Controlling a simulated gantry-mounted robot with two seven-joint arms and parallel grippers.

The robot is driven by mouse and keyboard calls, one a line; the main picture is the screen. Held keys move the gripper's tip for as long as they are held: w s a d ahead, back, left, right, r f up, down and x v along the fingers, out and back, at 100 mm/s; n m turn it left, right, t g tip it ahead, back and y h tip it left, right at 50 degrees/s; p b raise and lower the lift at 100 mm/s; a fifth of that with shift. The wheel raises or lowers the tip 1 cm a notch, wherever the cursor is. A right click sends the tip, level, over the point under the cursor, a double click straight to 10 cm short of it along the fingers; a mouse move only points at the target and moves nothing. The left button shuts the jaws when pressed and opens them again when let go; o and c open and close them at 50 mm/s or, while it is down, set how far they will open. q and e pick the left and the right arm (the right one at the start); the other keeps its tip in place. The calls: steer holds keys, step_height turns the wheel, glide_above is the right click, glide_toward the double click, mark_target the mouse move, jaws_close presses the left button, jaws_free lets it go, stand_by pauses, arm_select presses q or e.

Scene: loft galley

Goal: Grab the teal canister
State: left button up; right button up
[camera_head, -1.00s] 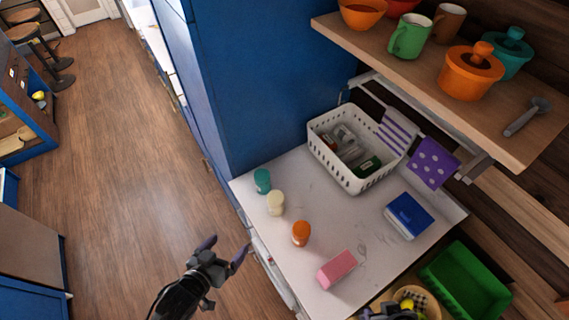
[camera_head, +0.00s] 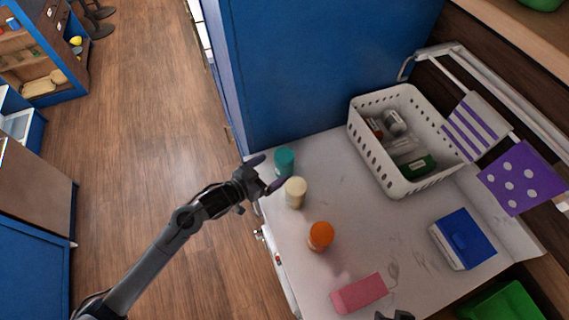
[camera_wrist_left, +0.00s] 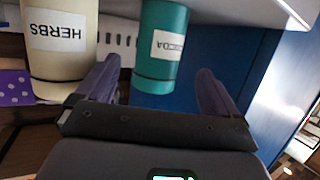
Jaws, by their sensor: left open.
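The teal canister (camera_head: 284,161) stands upright on the white counter (camera_head: 345,215), near its left edge by the blue cabinet. My left gripper (camera_head: 266,177) is open just left of it, over the counter's edge. In the left wrist view the teal canister (camera_wrist_left: 160,45), with a partly readable label, is between the two purple fingers (camera_wrist_left: 158,90) and ahead of them. A cream canister (camera_head: 295,192) stands close beside it; in the left wrist view the cream canister (camera_wrist_left: 60,40) reads HERBS. Part of my right gripper (camera_head: 394,315) shows at the bottom edge; its jaws are not clear.
An orange canister (camera_head: 320,236), a pink block (camera_head: 359,293) and a blue box (camera_head: 463,238) are on the counter. A white basket (camera_head: 366,138) holds several items at the back. The tall blue cabinet (camera_head: 320,70) bounds the counter's far left end.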

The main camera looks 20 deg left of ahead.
mark_target(284, 162)
arm_select(q)
steer(key=shift+x, duration=3.1)
steer(key=shift+d+r, duration=0.1)
steer(key=c, duration=1.2)
steer(key=shift+r, duration=0.1)
